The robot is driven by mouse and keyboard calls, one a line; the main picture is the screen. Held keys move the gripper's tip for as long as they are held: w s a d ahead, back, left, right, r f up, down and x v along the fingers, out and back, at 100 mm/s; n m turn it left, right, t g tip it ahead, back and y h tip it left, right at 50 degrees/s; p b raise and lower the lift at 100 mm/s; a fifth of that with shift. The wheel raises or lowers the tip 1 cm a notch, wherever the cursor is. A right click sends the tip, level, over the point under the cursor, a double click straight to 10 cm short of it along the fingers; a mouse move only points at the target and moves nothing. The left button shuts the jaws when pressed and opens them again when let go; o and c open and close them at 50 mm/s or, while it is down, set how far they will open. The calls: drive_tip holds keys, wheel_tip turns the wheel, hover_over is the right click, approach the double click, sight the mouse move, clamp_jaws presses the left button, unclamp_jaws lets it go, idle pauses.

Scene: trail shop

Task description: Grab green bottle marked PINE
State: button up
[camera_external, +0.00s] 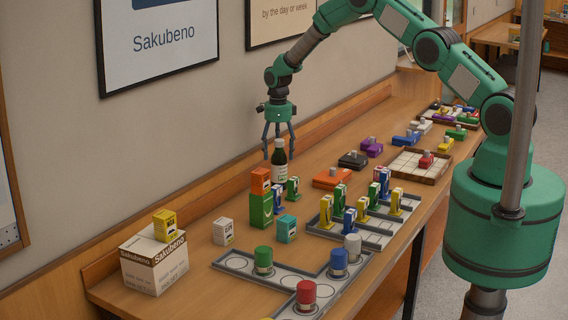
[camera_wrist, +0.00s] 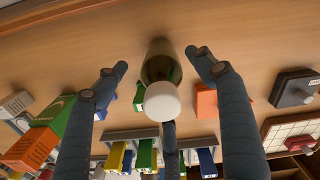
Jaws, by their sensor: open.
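A dark green bottle (camera_external: 279,165) with a white label stands upright on the long wooden table near the wall. Its label is too small to read for certain. My gripper (camera_external: 278,144) points down directly above the bottle, with its fingers spread around the bottle's top. In the wrist view the bottle (camera_wrist: 161,68) shows from above with a white cap, between the spread fingers of my gripper (camera_wrist: 157,62). The fingers look open and apart from the bottle; one finger is partly behind the cap.
An orange box on a green box (camera_external: 261,208) and small blue and green items stand close in front of the bottle. An orange block (camera_external: 332,178) lies to its right. Grey trays (camera_external: 236,262) with coloured pieces fill the front. The wall (camera_external: 190,140) runs close behind.

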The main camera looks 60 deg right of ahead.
sight(279, 163)
idle(0.3)
drive_tip(key=shift+f, duration=2.6)
drive_tip(key=c, duration=1.5)
